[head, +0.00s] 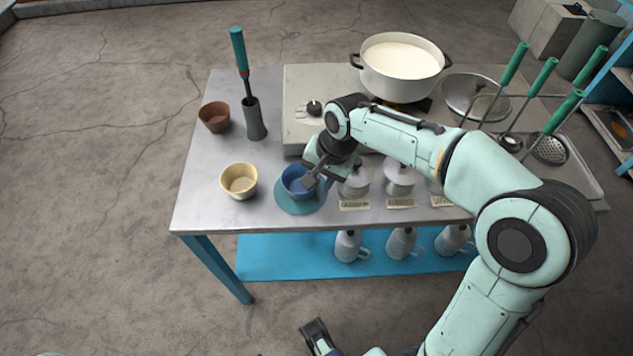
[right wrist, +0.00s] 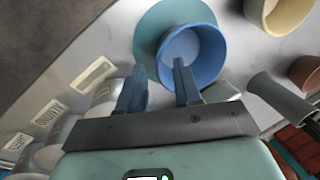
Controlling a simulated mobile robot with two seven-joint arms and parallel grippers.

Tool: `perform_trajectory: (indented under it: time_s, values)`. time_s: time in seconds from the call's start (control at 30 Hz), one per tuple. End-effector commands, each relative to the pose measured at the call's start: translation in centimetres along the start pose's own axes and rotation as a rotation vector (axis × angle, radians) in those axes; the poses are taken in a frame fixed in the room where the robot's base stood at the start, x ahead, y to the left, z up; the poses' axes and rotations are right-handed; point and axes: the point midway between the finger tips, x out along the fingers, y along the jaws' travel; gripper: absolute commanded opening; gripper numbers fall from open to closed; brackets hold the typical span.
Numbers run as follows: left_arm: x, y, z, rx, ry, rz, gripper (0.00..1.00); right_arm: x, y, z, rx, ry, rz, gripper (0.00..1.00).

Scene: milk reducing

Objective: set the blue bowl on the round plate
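The blue bowl (head: 294,184) stands upright over the teal round plate (head: 297,207) at the table's front. In the right wrist view the bowl (right wrist: 208,62) sits off-centre over the plate (right wrist: 150,30), which shows beyond it on one side. My right gripper (head: 312,177) is at the bowl's right side. In the right wrist view its two fingers (right wrist: 160,80) are apart, one overlapping the bowl's wall and one outside it. Whether they touch the wall is unclear. A dark gripper-like part of mine (head: 317,336) shows at the bottom edge; its fingers are unclear.
A cream bowl (head: 239,181) stands left of the plate, a brown bowl (head: 214,116) farther back. A grey holder (head: 255,122) has a green-handled tool. Labelled lidded jars (head: 398,181) stand close on the right. A white pot (head: 400,70) is at the back.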

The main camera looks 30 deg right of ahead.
Motion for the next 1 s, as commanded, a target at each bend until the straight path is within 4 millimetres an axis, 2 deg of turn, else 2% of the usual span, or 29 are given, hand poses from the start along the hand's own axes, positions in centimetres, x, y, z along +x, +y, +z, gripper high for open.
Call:
perform_trajectory:
  time_s: [0.03,0.2,0.4,0.57,1.0]
  values:
    - [-0.5,0.1,0.1,0.0,-0.002,-0.001,0.43,-1.6,-0.1,-0.1,0.0,0.005,-0.005,0.34]
    - [-1.2,0.2,0.5,-0.002,-0.014,-0.004,0.43,-5.2,-0.1,-0.1,-0.002,0.004,-0.004,0.34]
    - [-1.6,0.2,0.9,-0.003,-0.024,-0.006,0.43,-8.0,-0.1,0.0,-0.001,0.002,-0.003,0.34]
    - [-1.7,0.2,1.0,-0.003,-0.027,-0.007,0.43,-8.7,0.0,0.0,-0.001,0.0,-0.001,0.34]
    - [-1.7,0.2,0.9,-0.003,-0.026,-0.007,0.43,-8.7,0.0,0.0,-0.001,0.001,-0.001,0.34]
